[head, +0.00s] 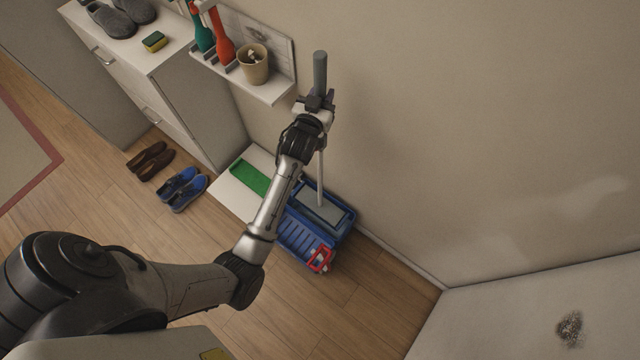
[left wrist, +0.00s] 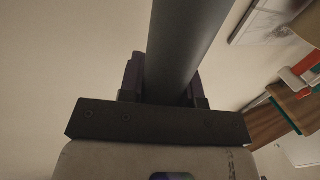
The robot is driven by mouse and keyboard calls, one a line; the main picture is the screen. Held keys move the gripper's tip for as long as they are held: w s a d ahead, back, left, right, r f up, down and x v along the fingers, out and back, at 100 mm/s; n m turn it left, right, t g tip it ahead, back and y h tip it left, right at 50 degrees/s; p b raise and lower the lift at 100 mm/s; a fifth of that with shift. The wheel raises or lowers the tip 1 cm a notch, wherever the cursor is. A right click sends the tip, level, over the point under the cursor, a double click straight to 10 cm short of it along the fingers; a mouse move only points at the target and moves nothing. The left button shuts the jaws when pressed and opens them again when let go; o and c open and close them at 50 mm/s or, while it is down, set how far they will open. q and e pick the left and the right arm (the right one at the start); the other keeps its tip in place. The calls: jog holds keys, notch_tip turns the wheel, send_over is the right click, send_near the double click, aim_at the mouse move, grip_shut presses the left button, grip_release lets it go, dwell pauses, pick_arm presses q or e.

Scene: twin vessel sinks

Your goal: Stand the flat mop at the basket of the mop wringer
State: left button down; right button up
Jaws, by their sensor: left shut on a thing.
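The flat mop (head: 320,72) stands roughly upright, with a grey grip at the top and a light pole running down. Its flat grey head (head: 322,208) is at the blue mop wringer (head: 305,241), over or in the rear part; I cannot tell whether it rests there. The wringer has a red handle (head: 321,259). My left gripper (head: 318,101) is shut on the mop's grey grip. In the left wrist view the grey grip (left wrist: 186,45) passes between the fingers. My right gripper is not in view.
A wall shelf (head: 270,93) with bottles and a tan pot (head: 253,64) is left of the mop. A white cabinet (head: 180,80) stands further left. Blue shoes (head: 182,188) and brown shoes (head: 150,160) lie on the floor. A green tray (head: 250,178) is beside the wringer.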

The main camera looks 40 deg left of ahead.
pick_arm(q)
jog(key=shift+s+d+f+p, duration=0.15)
jog(key=shift+s+p, duration=0.2)
jog(key=shift+s, duration=0.35)
jog(key=shift+s+a+f+p, duration=0.15)
jog(key=shift+s+p, duration=0.2)
jog(key=shift+s, duration=0.35)
jog(key=s+p, duration=0.6)
jog(key=s, duration=0.9)
jog(key=shift+d, duration=0.45)
dwell(0.6)
jog(key=shift+f, duration=0.1)
jog(key=shift+f, duration=0.2)
dwell(0.4)
